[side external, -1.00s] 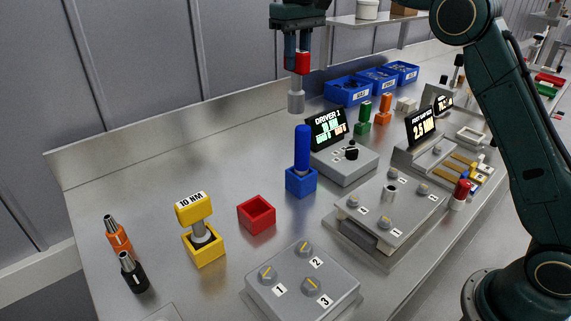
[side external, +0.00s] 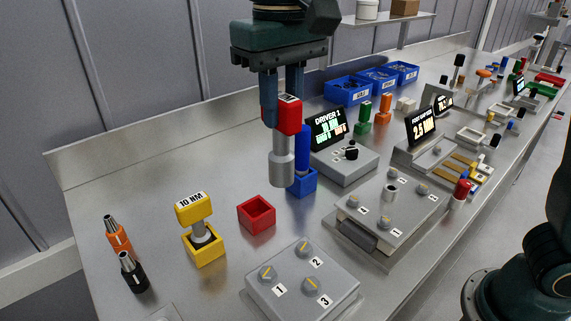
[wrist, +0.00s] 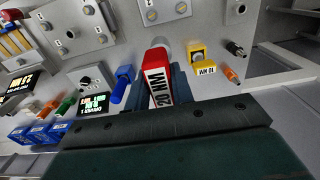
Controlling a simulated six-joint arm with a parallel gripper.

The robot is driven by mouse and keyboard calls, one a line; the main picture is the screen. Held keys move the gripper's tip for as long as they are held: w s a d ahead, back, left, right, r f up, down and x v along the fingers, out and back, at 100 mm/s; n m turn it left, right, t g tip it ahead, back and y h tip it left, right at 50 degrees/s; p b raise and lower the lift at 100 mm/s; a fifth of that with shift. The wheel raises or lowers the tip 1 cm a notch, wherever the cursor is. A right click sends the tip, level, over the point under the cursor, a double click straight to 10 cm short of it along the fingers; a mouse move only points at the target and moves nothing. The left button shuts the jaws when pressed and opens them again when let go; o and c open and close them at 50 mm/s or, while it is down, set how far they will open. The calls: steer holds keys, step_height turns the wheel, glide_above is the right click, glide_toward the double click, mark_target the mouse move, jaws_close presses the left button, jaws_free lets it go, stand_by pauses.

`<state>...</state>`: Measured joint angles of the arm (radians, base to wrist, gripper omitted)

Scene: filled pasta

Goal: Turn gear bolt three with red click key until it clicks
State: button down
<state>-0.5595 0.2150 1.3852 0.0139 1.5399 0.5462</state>
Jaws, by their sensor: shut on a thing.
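My gripper (side external: 282,115) is shut on the red click key (side external: 289,117), which has a red head and a grey metal shaft with a wider socket end pointing down. It is held upright in the air above the bench. In the wrist view the red click key (wrist: 158,80) reads "20 NM". The gear block (side external: 290,308) with bolts marked 1, 2 and 3 sits at the front, below and apart from the key. Gear bolt three (side external: 311,285) is its nearest right bolt, with a yellow line on top. The empty red holder (side external: 257,215) stands behind the block.
A blue key (side external: 303,150) stands in its blue holder close beside the held key. A yellow 10 NM key (side external: 193,208) stands in its holder at left. Another plate with numbered bolts (side external: 390,212) is at right. The bench (side external: 140,190) is clear at back left.

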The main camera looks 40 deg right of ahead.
steer(key=s+a+f, duration=0.1)
steer(key=s+a, duration=0.2)
steer(key=s, duration=0.7)
steer(key=shift+s+d+f, duration=0.1)
steer(key=shift+f, duration=1.25)
steer(key=shift+s+f, duration=0.1)
steer(key=shift+f, duration=1.35)
steer(key=shift+f, duration=3.5)
